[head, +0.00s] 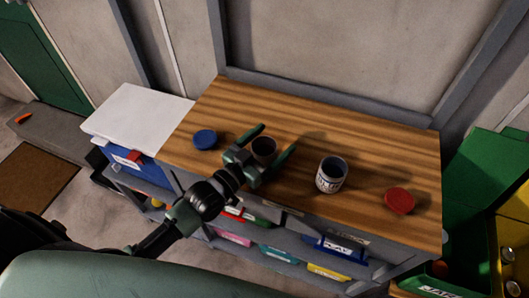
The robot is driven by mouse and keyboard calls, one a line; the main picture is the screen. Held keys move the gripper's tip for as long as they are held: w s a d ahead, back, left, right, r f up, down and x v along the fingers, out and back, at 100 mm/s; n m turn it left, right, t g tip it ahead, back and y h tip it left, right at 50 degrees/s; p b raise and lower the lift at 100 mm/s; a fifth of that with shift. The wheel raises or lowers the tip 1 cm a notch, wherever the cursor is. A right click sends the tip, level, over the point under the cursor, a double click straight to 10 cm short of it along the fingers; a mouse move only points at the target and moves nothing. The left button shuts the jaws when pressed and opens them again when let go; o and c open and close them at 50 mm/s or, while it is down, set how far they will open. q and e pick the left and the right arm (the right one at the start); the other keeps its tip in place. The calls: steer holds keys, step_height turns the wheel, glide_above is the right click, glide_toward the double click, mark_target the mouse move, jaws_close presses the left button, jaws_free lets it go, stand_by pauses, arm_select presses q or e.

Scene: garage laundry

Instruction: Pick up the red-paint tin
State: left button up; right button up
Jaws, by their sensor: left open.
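Two open tins stand on the wooden workbench (225,105) in the head view. One tin (264,146) has a dark reddish-brown inside, perhaps the red-paint tin; its near side is partly hidden by my gripper. The other tin (331,175), to its right, is upright with a pale printed label and a grey-blue inside. My left gripper (278,138) is open, with one green finger on each side of the reddish-brown tin. I cannot tell whether the fingers touch it. My right gripper is not in view.
A blue lid (204,139) lies left of the gripper and a red lid (399,200) lies at the bench's right. Shelves with coloured bins (341,245) are below. A white-topped box (136,112) stands at left; green and yellow bins (470,180) stand at right.

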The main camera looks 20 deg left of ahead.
arm_select(q)
steer(key=c, duration=1.6)
steer(key=shift+r, duration=0.15)
